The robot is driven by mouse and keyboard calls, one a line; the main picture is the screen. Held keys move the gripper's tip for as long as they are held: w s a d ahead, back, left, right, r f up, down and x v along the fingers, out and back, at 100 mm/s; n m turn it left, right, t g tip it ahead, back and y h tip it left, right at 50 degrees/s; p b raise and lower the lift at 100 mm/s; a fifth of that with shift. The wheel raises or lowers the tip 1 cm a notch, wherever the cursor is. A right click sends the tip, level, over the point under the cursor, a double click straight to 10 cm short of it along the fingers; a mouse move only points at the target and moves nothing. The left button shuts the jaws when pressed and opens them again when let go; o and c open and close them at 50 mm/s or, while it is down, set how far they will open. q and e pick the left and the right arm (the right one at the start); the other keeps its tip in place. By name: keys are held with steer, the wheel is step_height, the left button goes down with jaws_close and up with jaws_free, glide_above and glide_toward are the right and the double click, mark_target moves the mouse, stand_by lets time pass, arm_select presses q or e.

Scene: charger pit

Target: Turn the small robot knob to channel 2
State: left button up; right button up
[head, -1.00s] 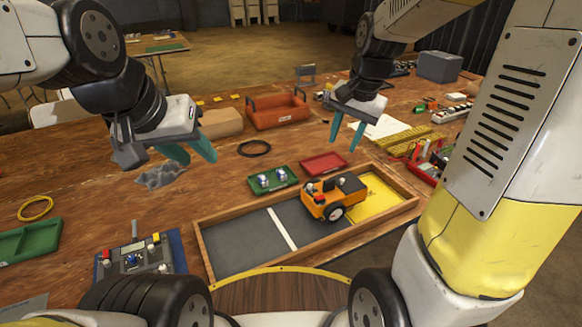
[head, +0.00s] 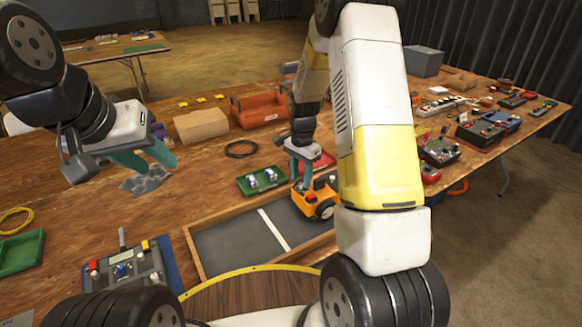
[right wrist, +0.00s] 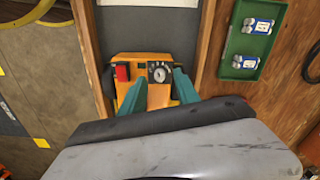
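The small orange robot (head: 318,203) stands in the wooden-framed pit (head: 215,243), partly hidden by my right arm. In the right wrist view its top shows a round dial knob (right wrist: 159,74) with pale marks and a red block (right wrist: 122,72) beside it. The channel numbers are too small to read. My right gripper (head: 303,178) points down over the small robot. In the right wrist view its teal fingers (right wrist: 160,82) are apart, one on either side of the knob; I cannot tell whether they touch it.
A control box (head: 122,272) with a lever sits at the front left. An orange tote (head: 255,120) and cardboard box (head: 200,127) stand farther back. Equipment crowds the right side.

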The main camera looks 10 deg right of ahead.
steer(key=shift+f, duration=0.8)
jaws_close()
steer(key=shift+n, duration=2.9)
jaws_free()
